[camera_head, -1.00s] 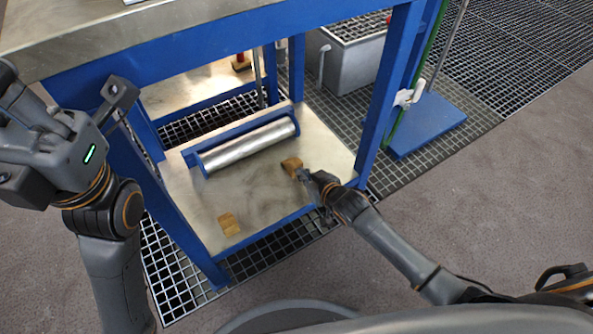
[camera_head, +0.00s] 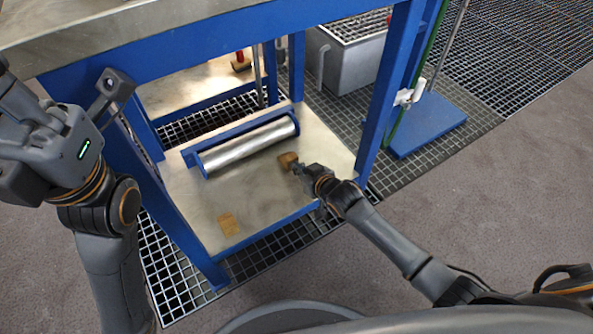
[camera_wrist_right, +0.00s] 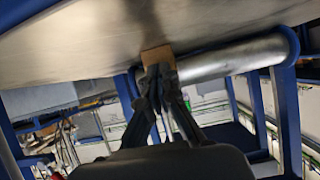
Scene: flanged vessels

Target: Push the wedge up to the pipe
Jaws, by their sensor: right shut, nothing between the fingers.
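The metal pipe (camera_head: 248,148) lies in a blue cradle on the lower metal shelf. A brown wedge (camera_head: 287,160) is on the shelf in front of the pipe's right end, with a small gap between them in the head view. My right gripper (camera_head: 297,168) is shut and empty, its fingertips at the wedge's near side. In the right wrist view the closed fingertips (camera_wrist_right: 160,68) overlap the wedge (camera_wrist_right: 157,54), and the pipe (camera_wrist_right: 225,59) is just behind it. My left gripper is at the left edge; its fingers do not show clearly.
Blue table legs (camera_head: 374,125) stand at the sides of the shelf. A grey bin (camera_head: 348,65) stands behind.

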